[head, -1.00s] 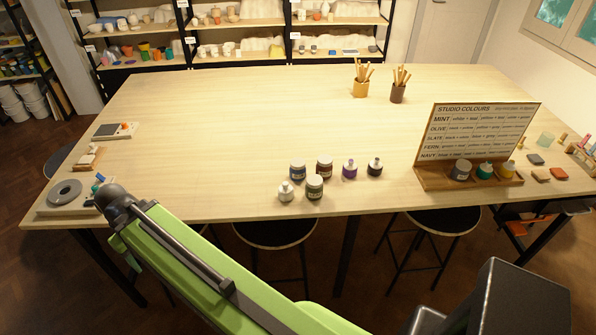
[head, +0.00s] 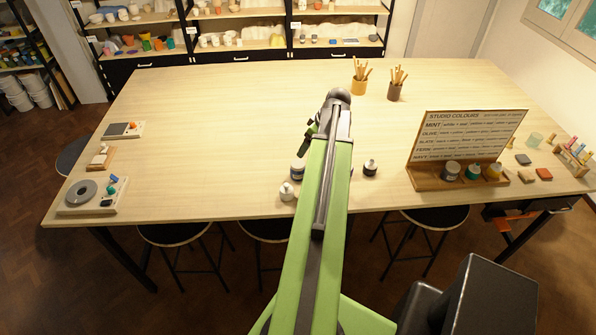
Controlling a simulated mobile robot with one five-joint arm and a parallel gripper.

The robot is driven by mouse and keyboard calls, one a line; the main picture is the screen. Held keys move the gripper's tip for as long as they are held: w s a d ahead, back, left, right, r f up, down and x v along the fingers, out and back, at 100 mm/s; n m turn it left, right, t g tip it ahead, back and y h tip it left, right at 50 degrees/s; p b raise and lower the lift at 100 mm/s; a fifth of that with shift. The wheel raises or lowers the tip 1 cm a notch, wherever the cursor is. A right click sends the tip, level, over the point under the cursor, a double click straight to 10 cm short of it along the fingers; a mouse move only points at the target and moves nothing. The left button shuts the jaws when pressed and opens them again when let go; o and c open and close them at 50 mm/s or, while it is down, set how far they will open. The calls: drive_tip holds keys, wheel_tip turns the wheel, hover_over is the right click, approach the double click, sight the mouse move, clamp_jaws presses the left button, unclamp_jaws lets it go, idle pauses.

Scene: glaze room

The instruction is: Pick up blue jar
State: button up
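The blue jar (head: 297,171), small and dark with a pale lid, stands near the table's front edge, just left of my arm in the head view. My gripper (head: 308,143) is a dark shape at the far end of my green arm, appearing above and beyond the jar in the picture. The gripper shows mostly edge-on and partly behind the arm, so its fingers and opening are unclear. The blue jar stands apart from it on the table.
A white jar (head: 287,191) stands just in front of the blue jar. A black jar (head: 370,168) stands right of my arm, which hides the middle of the group. A colour board (head: 469,135) with jars on its wooden base stands right. The table's (head: 220,120) left middle is clear.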

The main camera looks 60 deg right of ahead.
sight(298, 164)
drive_tip(key=b+x, duration=1.1)
drive_tip(key=x, duration=0.1)
drive_tip(key=shift+f, duration=0.3)
drive_tip(key=shift+r, duration=0.1)
drive_tip(key=b+x, duration=0.5)
drive_tip(key=shift+f, duration=0.3)
drive_tip(key=shift+r, duration=0.2)
drive_tip(key=c, duration=1.7)
wheel_tip(298, 164, up, 10)
drive_tip(key=p, duration=1)
drive_tip(key=shift+r, duration=0.15)
drive_tip(key=shift+s, duration=0.15)
